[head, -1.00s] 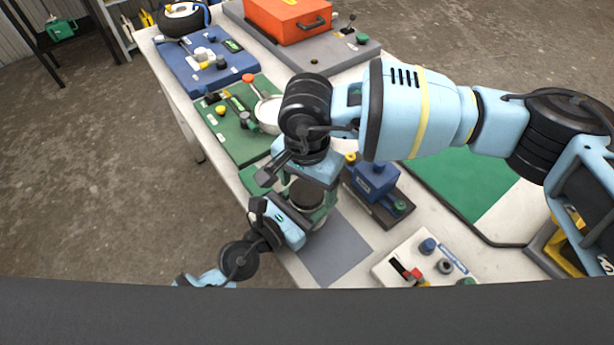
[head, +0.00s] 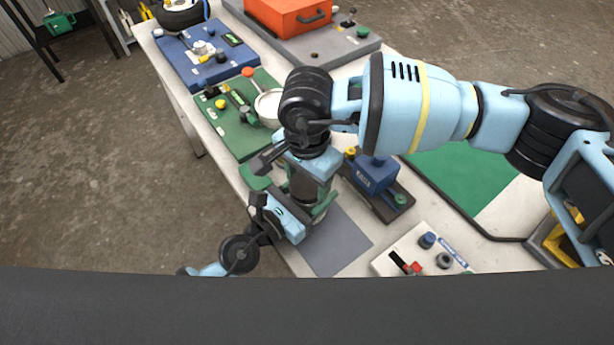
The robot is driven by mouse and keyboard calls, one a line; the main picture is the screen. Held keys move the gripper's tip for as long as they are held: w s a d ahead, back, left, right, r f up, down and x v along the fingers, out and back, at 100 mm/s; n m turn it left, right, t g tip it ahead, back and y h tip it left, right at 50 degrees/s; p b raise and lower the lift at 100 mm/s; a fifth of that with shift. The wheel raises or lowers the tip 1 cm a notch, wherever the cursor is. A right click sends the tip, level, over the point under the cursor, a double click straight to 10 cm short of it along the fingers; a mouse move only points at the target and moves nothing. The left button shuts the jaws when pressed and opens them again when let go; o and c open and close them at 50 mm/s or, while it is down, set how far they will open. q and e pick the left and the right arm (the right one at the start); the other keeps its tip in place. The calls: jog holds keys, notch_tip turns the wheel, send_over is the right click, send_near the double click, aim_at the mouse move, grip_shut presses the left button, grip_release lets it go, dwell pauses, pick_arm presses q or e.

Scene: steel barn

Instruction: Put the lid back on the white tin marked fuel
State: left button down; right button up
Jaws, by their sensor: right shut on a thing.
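My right gripper (head: 306,182) points down over the near left part of the table. It is shut on a dark round thing (head: 302,187), which is mostly covered by the wrist; I cannot tell for certain that it is the lid. My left gripper (head: 292,208) comes in low from the left, right under and beside the right one. Green finger-like parts show around the spot, but whether they grip something is hidden. No white tin with a readable fuel mark shows; the grippers cover the place between them.
A grey mat (head: 335,243) lies just right of the grippers. A blue device (head: 375,175) on a dark base stands close to the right gripper. Behind are a green board (head: 230,135) with a pale round dish (head: 268,105), a blue board (head: 205,60) and an orange box (head: 288,14). A white switch panel (head: 415,250) is at front right.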

jog(key=o, duration=1.2)
jog(key=shift+r, duration=0.1)
notch_tip(320, 180, up, 12)
jog(key=shift+f, duration=0.1)
pick_arm(q)
jog(key=shift+c, duration=1.8)
grip_release()
